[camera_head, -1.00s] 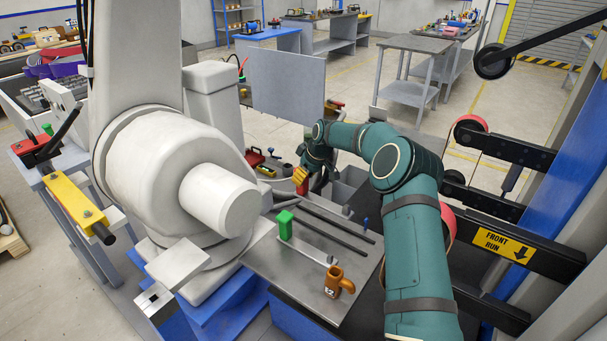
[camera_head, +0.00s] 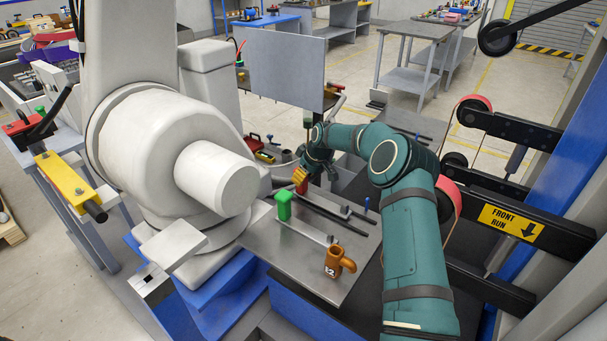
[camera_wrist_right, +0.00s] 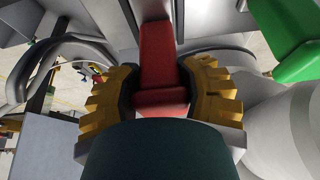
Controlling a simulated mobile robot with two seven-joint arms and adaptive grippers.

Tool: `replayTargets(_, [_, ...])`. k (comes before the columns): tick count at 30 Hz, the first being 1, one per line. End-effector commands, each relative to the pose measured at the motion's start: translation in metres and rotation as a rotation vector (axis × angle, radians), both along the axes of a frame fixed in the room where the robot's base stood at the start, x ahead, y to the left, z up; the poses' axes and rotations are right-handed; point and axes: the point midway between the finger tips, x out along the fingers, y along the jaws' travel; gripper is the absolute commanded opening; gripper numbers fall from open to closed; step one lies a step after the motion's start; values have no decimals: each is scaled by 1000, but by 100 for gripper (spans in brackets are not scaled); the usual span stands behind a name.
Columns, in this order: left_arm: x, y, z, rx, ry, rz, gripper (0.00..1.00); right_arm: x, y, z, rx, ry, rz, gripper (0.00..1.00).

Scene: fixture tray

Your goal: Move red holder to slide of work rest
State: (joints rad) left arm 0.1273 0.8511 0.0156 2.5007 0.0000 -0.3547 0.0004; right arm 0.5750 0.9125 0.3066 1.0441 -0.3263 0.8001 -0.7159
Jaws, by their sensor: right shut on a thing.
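The red holder (camera_head: 302,187) is upright in the head view, at the far end of the work rest. My right gripper (camera_head: 302,175) has its yellow fingers shut on it from above. The right wrist view shows the red holder (camera_wrist_right: 160,55) between both yellow fingers (camera_wrist_right: 160,92). The work rest has dark parallel rails (camera_head: 335,213) and a light bar (camera_head: 305,231) on a grey plate (camera_head: 290,255). A green block-shaped holder (camera_head: 284,205) stands at the bar's left end, just nearer than the red one. Whether the red holder touches a rail is unclear. My left gripper is out of view.
An orange mug-shaped piece marked 12 (camera_head: 334,266) stands near the plate's front edge. A large white machine (camera_head: 175,165) fills the left. Belt rollers and black arms (camera_head: 505,128) stand at right. A grey upright panel (camera_head: 282,75) stands behind. The plate's middle front is clear.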

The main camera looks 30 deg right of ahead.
Motion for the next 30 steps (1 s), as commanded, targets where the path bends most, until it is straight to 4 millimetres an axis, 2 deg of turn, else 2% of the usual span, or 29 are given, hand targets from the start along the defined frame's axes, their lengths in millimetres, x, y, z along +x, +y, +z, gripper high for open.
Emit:
replayTargets(17, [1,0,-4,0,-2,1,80,0,0,-6,-1,-3,0,0])
replayTargets(18, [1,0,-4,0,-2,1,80,0,0,-6,-1,-3,0,51])
replayTargets(21, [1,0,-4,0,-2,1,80,0,0,-6,0,-2,1,84])
replayTargets(30, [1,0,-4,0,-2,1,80,0,0,-7,0,1,0,84])
